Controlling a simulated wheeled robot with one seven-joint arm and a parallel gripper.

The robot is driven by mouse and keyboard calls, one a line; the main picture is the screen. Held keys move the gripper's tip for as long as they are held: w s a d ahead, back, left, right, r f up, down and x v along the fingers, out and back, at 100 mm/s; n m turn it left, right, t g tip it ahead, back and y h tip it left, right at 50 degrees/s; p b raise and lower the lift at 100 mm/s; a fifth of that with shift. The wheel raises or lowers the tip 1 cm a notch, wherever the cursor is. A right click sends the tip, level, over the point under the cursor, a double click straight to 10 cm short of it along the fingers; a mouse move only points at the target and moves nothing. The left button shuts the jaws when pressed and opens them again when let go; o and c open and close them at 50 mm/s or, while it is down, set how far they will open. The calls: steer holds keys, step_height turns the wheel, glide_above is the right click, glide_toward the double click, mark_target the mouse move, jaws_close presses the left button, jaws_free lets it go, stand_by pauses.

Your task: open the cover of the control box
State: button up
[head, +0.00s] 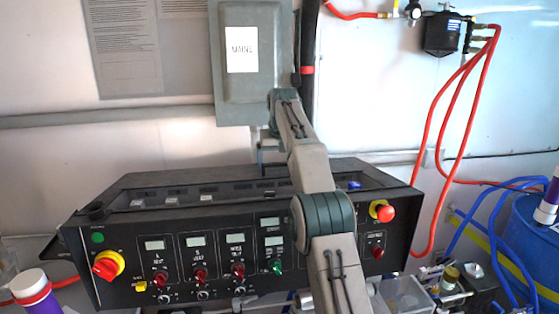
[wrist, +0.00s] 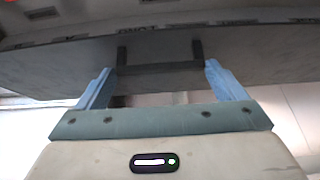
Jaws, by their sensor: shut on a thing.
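The control box is a wide black sloped console (head: 120,272) with gauges, knobs and switches, below the middle of the head view. Its dark top (head: 190,177) runs along the back. In the wrist view a broad dark panel (wrist: 60,68) fills the upper part, with a black bracket-shaped handle (wrist: 160,67) on it. My gripper (wrist: 159,70) has its two blue fingers at either side of this handle and is shut on it. In the head view my arm reaches over the console, and the fingers are mostly hidden behind it. I cannot tell whether the cover is raised.
A grey MAINS box (head: 250,85) hangs on the wall close behind my wrist. A red stop button (head: 382,211) is right of my arm and a red rotary switch (head: 107,265) at the left. Red hoses (head: 437,130) and a blue drum (head: 525,235) are at the right.

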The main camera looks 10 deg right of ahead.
steer(key=shift+w, duration=0.2)
stand_by(0.5)
steer(key=o, duration=1.1)
steer(key=shift+r, duration=0.1)
steer(key=shift+s+r, duration=0.25)
steer(key=shift+r, duration=0.3)
steer(key=shift+s+f+b, duration=0.3)
steer(key=shift+s+b, duration=0.05)
steer(key=shift+b, duration=0.55)
steer(key=s+b, duration=1)
steer(key=s, duration=0.1)
steer(key=shift+s+r, duration=0.15)
steer(key=shift+r, duration=0.1)
